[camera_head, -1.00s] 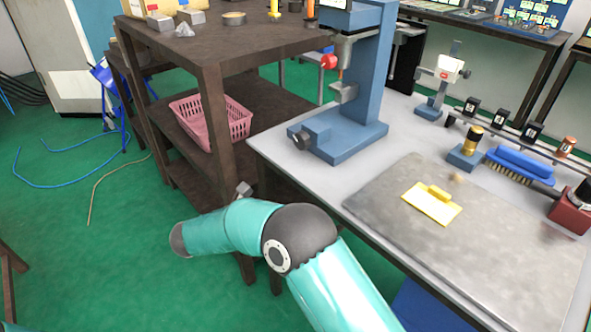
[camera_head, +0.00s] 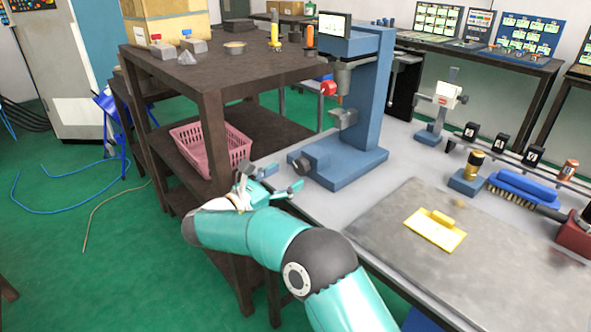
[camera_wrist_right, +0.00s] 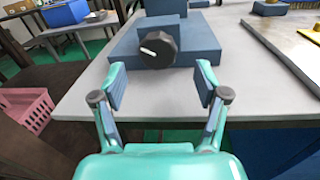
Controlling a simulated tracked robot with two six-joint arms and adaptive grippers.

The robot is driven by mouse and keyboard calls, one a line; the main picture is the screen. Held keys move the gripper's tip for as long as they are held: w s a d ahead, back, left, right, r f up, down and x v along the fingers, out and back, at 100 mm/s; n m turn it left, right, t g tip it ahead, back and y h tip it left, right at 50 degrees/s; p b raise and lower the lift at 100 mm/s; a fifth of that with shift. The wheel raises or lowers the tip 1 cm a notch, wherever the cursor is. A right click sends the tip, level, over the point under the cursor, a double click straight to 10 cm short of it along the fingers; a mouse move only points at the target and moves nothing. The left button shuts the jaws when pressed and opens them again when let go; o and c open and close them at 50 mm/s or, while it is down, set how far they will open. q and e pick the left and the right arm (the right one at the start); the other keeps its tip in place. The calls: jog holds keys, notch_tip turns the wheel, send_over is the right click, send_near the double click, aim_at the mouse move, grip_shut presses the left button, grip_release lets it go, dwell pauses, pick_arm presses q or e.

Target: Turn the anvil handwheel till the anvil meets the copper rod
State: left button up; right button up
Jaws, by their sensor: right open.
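The blue machine (camera_head: 372,95) stands on the grey bench. The black anvil handwheel (camera_head: 302,165), a ribbed knob with a white mark, is on the front of its base. It also shows in the right wrist view (camera_wrist_right: 158,49), centred ahead of my fingers. The grey anvil (camera_head: 344,118) is on the machine's column, with the thin copper rod (camera_head: 340,100) just above it. Whether they touch is too small to tell. My right gripper (camera_head: 281,181) is open and empty in front of the handwheel, apart from it. Its fingers (camera_wrist_right: 161,84) spread wider than the knob. My left gripper is not in view.
A brown shelf table (camera_head: 212,72) with a pink basket (camera_head: 193,153) stands left of the bench. A brush (camera_head: 525,188) and a rack are at the bench's right.

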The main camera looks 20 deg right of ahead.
aim_at(299, 169)
jog(key=shift+x, duration=2.65)
